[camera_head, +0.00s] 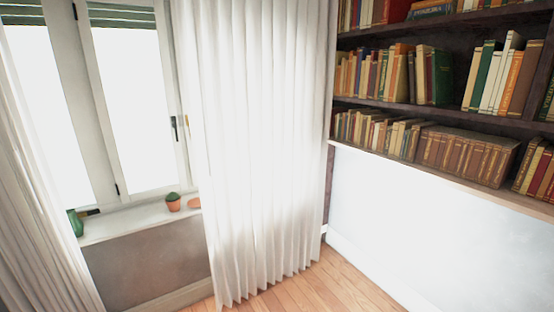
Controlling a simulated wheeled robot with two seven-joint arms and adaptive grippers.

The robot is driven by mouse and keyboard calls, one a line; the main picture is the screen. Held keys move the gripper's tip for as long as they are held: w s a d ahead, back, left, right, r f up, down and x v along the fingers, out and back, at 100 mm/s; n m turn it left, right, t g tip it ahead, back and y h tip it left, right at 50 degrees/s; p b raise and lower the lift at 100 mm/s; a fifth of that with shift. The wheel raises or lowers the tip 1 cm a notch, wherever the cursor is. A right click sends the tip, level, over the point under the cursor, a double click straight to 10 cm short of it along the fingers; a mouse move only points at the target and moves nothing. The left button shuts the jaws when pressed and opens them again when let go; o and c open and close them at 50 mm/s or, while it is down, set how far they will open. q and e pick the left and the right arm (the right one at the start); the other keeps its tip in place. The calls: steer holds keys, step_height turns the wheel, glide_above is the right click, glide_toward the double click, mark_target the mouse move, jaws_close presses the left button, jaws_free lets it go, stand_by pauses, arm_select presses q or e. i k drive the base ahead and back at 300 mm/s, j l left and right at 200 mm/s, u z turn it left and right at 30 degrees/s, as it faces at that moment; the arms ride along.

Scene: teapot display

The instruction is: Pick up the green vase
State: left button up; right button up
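A green vase (75,223) stands at the left end of the white window sill (135,219). The left curtain is close against it and seems to hide part of it. Neither of my grippers is in view.
A small plant in a terracotta pot (173,203) and an orange dish (194,203), partly behind the right curtain (255,150), are on the sill. The left curtain (35,200) hangs at the left. Bookshelves (440,120) fill the upper right. Wooden floor (310,288) is clear at the bottom.

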mark_target(77, 224)
steer(key=i+u, duration=0.25)
steer(key=u, duration=0.15)
steer(key=i+u, duration=0.25)
steer(key=u, duration=0.15)
steer(key=i+l+u, duration=0.1)
steer(key=u, duration=0.35)
steer(key=i+l+u, duration=0.25)
steer(key=u, duration=0.15)
steer(key=i+l+u, duration=0.25)
steer(key=u, duration=0.15)
